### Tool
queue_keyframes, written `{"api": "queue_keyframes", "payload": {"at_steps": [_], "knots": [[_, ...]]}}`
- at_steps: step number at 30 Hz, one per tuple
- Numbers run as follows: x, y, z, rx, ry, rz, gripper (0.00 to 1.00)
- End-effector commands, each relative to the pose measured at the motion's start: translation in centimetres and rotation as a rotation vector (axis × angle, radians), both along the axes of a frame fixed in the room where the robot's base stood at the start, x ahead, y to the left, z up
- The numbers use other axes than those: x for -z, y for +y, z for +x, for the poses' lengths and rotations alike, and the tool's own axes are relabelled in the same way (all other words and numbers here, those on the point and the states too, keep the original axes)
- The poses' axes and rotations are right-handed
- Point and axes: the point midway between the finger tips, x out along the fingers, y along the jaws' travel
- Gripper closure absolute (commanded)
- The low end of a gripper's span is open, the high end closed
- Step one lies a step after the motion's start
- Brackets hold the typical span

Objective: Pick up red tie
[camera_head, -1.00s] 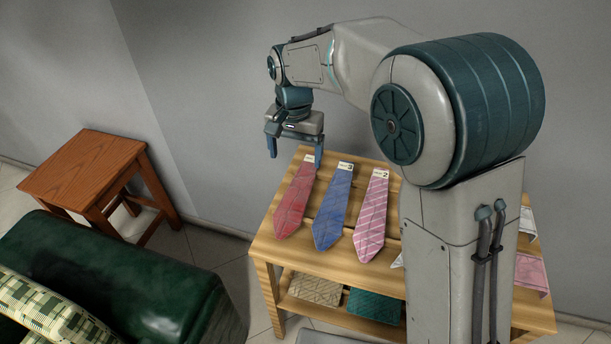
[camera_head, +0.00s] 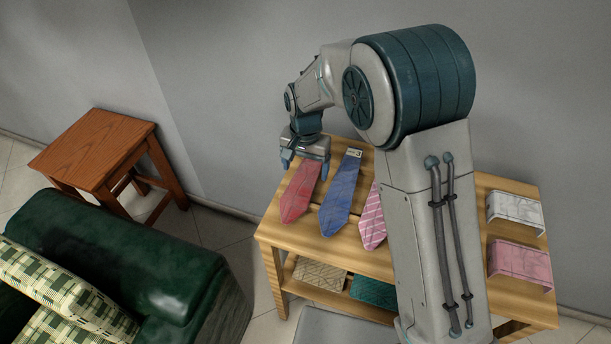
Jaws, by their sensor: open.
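The red tie (camera_head: 300,194) lies flat on the wooden table (camera_head: 275,233), leftmost in a row of ties, its wide pointed end toward the front. My gripper (camera_head: 306,167) is open, fingers pointing down, over the upper, narrow end of the red tie. The gripper hides that end and its tag. I cannot tell how high the fingertips are above the tie.
A blue tie (camera_head: 339,198) lies just right of the red one, then a pink striped tie (camera_head: 372,220), partly hidden by my arm. A wooden stool (camera_head: 95,148) and green armchair (camera_head: 110,255) stand left.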

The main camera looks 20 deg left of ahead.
Motion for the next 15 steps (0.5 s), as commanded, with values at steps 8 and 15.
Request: {"api": "queue_keyframes", "payload": {"at_steps": [8,15], "knots": [[1.9,0.0,-0.1,-0.001,-0.001,0.000,0.17],[1.8,0.0,-0.1,-0.001,-0.001,0.000,0.47]]}}
